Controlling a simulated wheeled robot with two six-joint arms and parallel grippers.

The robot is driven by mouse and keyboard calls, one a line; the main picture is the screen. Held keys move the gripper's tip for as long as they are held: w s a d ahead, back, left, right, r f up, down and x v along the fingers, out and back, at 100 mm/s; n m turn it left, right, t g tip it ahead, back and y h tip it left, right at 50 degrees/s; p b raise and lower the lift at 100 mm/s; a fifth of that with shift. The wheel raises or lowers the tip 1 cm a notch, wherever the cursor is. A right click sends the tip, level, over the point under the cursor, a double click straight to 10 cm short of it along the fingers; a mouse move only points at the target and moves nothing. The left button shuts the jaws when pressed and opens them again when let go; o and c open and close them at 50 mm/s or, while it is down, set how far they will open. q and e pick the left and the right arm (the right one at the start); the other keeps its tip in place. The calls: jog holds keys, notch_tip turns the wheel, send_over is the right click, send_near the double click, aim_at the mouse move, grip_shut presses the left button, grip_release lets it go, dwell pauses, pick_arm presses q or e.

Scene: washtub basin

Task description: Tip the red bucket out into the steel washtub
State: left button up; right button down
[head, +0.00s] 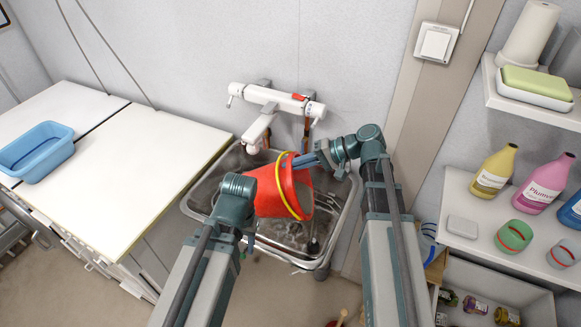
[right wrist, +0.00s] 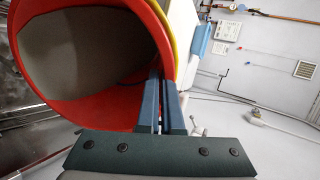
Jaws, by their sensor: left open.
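The red bucket (head: 270,190), with a yellow band near its rim, is tipped on its side over the steel washtub (head: 340,225). Its mouth faces right in the head view. In the right wrist view the bucket (right wrist: 150,50) shows its open mouth and a grey-brown surface inside; I cannot tell whether that is contents. My right gripper (head: 308,160) is shut on the bucket's rim; its fingers (right wrist: 164,102) pinch the wall. My left gripper (head: 246,243) is open, at the bucket's lower left over the tub's front; its fingers are mostly hidden by its wrist.
A white wall tap (head: 270,98) hangs over the tub's back. A white counter (head: 150,165) with a blue basin (head: 38,150) stands left. Shelves on the right hold bottles, including a yellow bottle (head: 494,172), and a green cup (head: 513,236).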

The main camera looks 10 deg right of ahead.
jog(key=shift+s+d+r+t+y+b, duration=0.2)
jog(key=shift+d+y+b, duration=0.4)
jog(key=shift+d+b, duration=0.3)
jog(key=shift+s+d+r+t+y+b, duration=0.1)
jog(key=shift+s+d+r+y+b, duration=0.15)
jog(key=shift+d+y+b, duration=0.45)
jog(key=shift+s+d+r+t+y+b, duration=0.15)
jog(key=shift+d+y+b, duration=0.35)
jog(key=shift+d+b, duration=0.5)
jog(key=shift+s+d+r+y+b, duration=0.15)
jog(key=shift+d+r+y+b, duration=0.15)
jog(key=shift+d+y+b, duration=0.25)
jog(key=shift+d, duration=0.15)
dwell(1.0)
